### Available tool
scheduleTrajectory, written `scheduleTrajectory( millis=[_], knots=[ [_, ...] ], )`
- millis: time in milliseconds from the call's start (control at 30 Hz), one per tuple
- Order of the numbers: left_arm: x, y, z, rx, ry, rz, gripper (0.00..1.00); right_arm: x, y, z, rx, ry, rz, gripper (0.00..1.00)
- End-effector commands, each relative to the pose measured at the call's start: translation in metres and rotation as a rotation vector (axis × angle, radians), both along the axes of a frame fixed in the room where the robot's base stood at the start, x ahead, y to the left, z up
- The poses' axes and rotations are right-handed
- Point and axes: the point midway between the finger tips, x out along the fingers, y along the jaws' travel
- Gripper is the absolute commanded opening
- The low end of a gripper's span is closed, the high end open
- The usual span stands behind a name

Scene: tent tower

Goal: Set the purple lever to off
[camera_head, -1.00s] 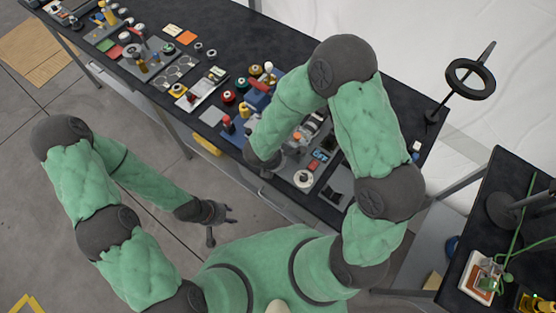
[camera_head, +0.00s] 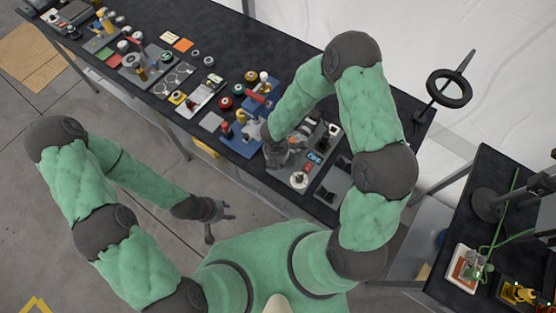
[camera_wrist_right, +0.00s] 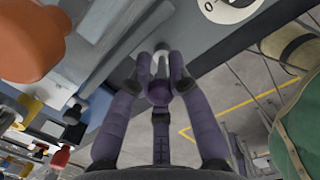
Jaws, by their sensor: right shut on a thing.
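The purple lever (camera_wrist_right: 158,93) shows in the right wrist view as a round purple knob on a pale metal shaft, beside a grey panel. My right gripper (camera_wrist_right: 163,73) has its fingers closed around the knob. In the head view my right gripper (camera_head: 277,157) is over the near edge of the long table, and the lever is hidden there. The lever's exact angle cannot be told. My left gripper (camera_head: 222,210) is open and empty, its fingers spread, off the table over the floor.
The long dark table (camera_head: 240,55) holds several control panels. A white dial (camera_head: 299,180) sits close to my right gripper, and a red-handled lever (camera_head: 256,96) stands behind it. A ring on a stand (camera_head: 449,88) is at the table's right end.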

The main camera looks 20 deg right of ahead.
Motion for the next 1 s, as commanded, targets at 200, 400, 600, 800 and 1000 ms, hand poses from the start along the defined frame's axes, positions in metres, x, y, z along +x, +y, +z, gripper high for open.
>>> scheduleTrajectory(
  millis=[200,400,600,800,1000],
  knots=[
    [0.000,0.000,0.000,0.000,0.000,0.000,0.40,0.000,0.000,-0.001,0.000,0.001,0.000,0.00],
    [0.000,0.000,0.000,0.000,0.000,0.000,0.40,0.000,0.000,-0.001,0.000,0.001,0.000,0.41],
    [0.000,0.000,0.000,0.000,0.000,0.000,0.40,0.000,0.000,0.000,-0.001,0.000,0.000,0.41],
    [0.000,0.000,0.000,0.000,0.000,0.000,0.40,0.001,0.001,0.011,-0.001,-0.004,-0.001,0.41],
    [0.000,0.000,0.000,0.000,0.000,0.000,0.40,0.000,0.004,0.046,0.000,-0.006,-0.001,0.41]
  ],
)
